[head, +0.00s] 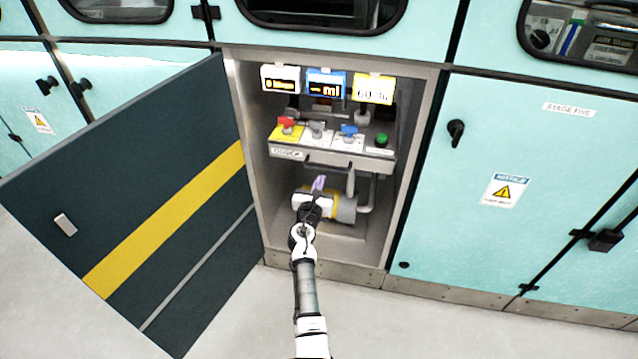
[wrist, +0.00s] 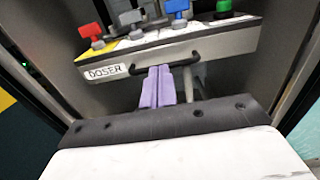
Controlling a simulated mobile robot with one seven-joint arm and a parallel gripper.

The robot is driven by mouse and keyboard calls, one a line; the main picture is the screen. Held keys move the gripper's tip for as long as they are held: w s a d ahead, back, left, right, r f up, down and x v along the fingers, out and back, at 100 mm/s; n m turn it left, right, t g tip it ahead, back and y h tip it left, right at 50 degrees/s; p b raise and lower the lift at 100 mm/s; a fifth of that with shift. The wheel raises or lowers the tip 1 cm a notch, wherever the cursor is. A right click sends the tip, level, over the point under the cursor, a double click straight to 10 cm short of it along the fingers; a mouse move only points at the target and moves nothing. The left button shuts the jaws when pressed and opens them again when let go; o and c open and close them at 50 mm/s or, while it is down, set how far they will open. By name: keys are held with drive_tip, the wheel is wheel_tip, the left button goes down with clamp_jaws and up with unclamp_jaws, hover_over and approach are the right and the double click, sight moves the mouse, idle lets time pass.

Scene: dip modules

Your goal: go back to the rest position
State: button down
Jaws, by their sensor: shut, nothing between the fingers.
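My gripper (head: 318,184) reaches into the open cabinet in the head view, below the front of the doser panel (head: 329,161). Its two purple fingers show in the wrist view (wrist: 158,88), pressed together with nothing between them. They point at the dark handle (wrist: 165,64) on the panel front; I cannot tell whether they touch it. The panel carries a red valve handle (head: 286,122), a grey one (head: 317,127), a blue one (head: 349,130) and a green button (head: 381,140).
The dark cabinet door (head: 190,160) with a yellow stripe stands open at the left. A grey and yellow cylinder (head: 343,206) lies behind my gripper. Three display signs hang above the panel. The floor in front is clear.

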drive_tip(key=shift+s+a, duration=0.15)
drive_tip(key=shift+s, duration=0.3)
